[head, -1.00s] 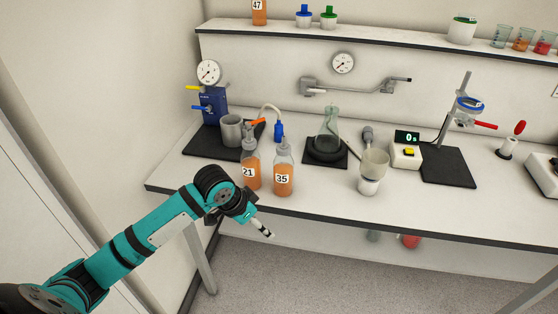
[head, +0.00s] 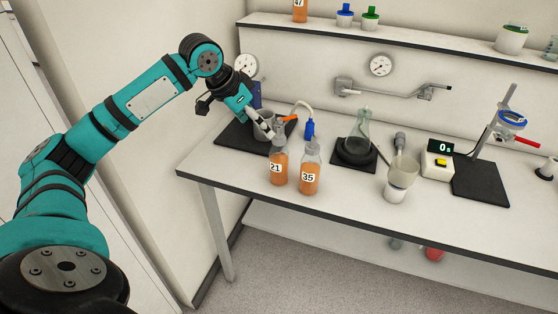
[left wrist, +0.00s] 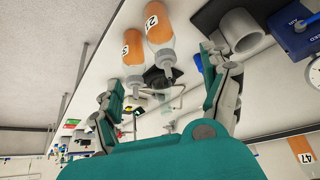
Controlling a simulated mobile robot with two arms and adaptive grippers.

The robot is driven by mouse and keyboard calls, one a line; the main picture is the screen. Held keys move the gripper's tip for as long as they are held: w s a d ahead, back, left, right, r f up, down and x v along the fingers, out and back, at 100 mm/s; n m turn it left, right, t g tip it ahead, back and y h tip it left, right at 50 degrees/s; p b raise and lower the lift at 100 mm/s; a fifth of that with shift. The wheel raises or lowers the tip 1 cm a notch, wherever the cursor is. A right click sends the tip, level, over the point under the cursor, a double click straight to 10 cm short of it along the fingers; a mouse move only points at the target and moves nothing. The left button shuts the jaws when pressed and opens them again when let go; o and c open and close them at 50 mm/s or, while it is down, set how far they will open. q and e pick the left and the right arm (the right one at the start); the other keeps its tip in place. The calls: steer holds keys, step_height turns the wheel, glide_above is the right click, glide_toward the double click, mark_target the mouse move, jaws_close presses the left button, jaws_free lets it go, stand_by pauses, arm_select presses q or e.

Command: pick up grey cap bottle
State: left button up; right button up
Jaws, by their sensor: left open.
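Two orange bottles with grey caps stand upright near the bench's front edge. Bottle 21 (head: 278,168) is on the left and bottle 35 (head: 310,177) is on the right. In the left wrist view, bottle 21 (left wrist: 157,24) and bottle 35 (left wrist: 133,49) appear tilted, with their caps toward the space between my fingers. My left gripper (head: 264,126) is open and empty, just up and left of bottle 21's cap. Its spread fingers also show in the wrist view (left wrist: 160,70). Whether a finger touches the cap cannot be told. My right gripper is not in view.
A grey cup (head: 263,136) stands behind the left gripper, beside a blue gauge device (head: 255,94). A flask (head: 357,135), a funnel cup (head: 400,178) and a display box (head: 437,163) stand to the right. A shelf (head: 430,49) runs above. The bench front (head: 240,185) is clear.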

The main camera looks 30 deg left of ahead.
mark_target(274, 142)
arm_select(q)
steer(key=p+x, duration=0.1)
steer(key=x, duration=0.8)
steer(key=shift+w+f+p, duration=0.1)
steer(key=shift+w+p, duration=0.05)
steer(key=shift+p, duration=0.2)
steer(key=p+x, duration=0.2)
steer(key=x, duration=0.2)
steer(key=shift+w+a+f, duration=0.1)
steer(key=shift+f, duration=0.2)
steer(key=shift+w+f, duration=0.25)
steer(key=shift+f, duration=0.15)
steer(key=c, duration=1.4)
steer(key=shift+c, duration=0.3)
steer(key=shift+r, duration=0.15)
